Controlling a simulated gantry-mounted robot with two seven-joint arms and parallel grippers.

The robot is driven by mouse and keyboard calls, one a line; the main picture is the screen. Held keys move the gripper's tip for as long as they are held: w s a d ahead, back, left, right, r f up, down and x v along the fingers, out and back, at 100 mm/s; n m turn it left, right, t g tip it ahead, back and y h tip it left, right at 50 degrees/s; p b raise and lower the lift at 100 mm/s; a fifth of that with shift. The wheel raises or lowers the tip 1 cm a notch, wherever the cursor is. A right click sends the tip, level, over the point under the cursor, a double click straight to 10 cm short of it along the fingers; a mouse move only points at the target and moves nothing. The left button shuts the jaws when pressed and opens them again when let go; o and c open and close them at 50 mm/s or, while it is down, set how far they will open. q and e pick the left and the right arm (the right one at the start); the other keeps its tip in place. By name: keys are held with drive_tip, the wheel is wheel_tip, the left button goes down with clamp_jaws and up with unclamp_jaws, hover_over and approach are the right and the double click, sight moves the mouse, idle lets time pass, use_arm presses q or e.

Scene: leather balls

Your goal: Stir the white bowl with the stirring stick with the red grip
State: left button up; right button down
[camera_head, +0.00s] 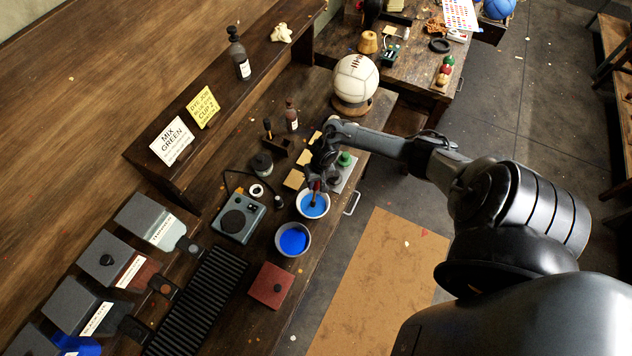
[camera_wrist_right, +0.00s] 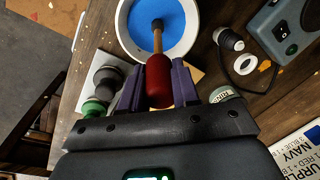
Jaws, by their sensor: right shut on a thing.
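The white bowl (camera_head: 324,209) stands on the dark wooden bench and holds blue liquid; it also shows at the top of the right wrist view (camera_wrist_right: 192,47). The stirring stick has a red grip (camera_wrist_right: 159,82) and a wooden shaft (camera_wrist_right: 157,38). My right gripper (camera_wrist_right: 160,80) is shut on the red grip, with its purple fingers on either side. The lower end of the shaft is over or in the blue liquid inside the bowl; how deep it reaches is unclear. In the head view my right gripper (camera_head: 318,180) is just above the bowl. My left gripper is not in view.
A second bowl (camera_head: 306,232) with darker blue liquid stands close by. A grey device (camera_head: 238,217) is to the left. A green-topped stamp or knob (camera_head: 345,159) stands behind the gripper. A red square box (camera_head: 271,285) lies nearer the front. A white ball (camera_head: 355,78) sits farther back.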

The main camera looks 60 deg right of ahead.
drive_tip(key=shift+d+r, duration=0.25)
drive_tip(key=shift+r, duration=0.85)
drive_tip(key=shift+d+r, duration=0.2)
drive_tip(key=shift+r, duration=0.9)
drive_tip(key=shift+r, duration=0.1)
drive_tip(key=shift+r, duration=2.4)
